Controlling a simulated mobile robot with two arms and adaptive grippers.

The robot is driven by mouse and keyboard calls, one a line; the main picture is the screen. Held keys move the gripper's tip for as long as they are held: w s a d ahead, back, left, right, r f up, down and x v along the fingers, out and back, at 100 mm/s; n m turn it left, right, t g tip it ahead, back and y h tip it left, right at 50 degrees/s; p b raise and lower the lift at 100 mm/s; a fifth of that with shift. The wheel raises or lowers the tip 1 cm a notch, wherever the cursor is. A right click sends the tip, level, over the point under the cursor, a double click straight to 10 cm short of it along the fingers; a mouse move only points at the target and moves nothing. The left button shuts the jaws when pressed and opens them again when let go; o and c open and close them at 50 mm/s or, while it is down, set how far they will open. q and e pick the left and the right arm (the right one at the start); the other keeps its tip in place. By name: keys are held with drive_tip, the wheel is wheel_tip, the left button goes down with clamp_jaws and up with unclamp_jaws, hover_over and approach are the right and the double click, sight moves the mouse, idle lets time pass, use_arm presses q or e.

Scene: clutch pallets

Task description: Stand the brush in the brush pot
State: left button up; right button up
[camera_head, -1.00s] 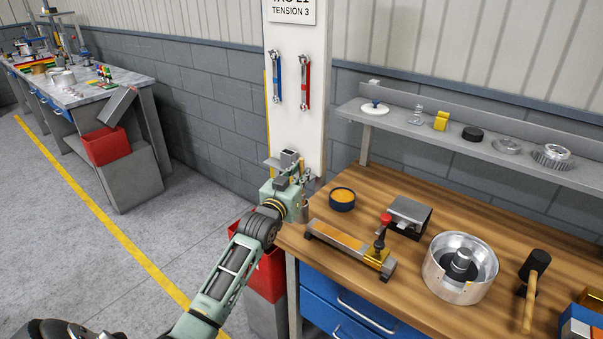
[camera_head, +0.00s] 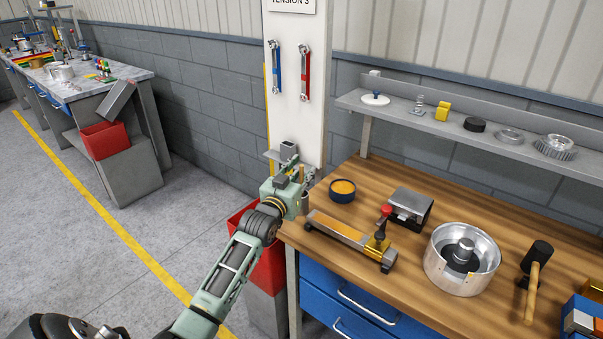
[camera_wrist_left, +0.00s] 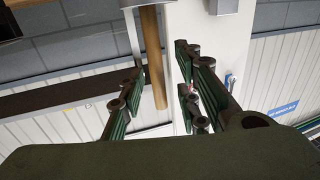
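My left gripper (camera_head: 290,163) is beside the white post, at the left end of the workbench. In the left wrist view its two fingers (camera_wrist_left: 162,80) are spread, with the brush's wooden handle (camera_wrist_left: 153,60) between them. A gap shows between the handle and the right-hand finger; the left-hand finger lies close to it, and I cannot tell if they touch. The brush's lower end is hidden. My right gripper is not in view.
On the wooden bench (camera_head: 375,240) are a round tin (camera_head: 342,191), a fixture with a red knob (camera_head: 352,236), a metal drum (camera_head: 444,274) and a mallet (camera_head: 538,262). A red bin (camera_head: 262,272) stands below my left arm. Wrenches hang on the post (camera_head: 290,120).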

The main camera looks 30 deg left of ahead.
use_arm(q)
drive_tip(key=shift+s, duration=0.1)
drive_tip(key=s+d, duration=0.2)
drive_tip(key=s, duration=0.9)
drive_tip(key=shift+s, duration=0.35)
idle(0.4)
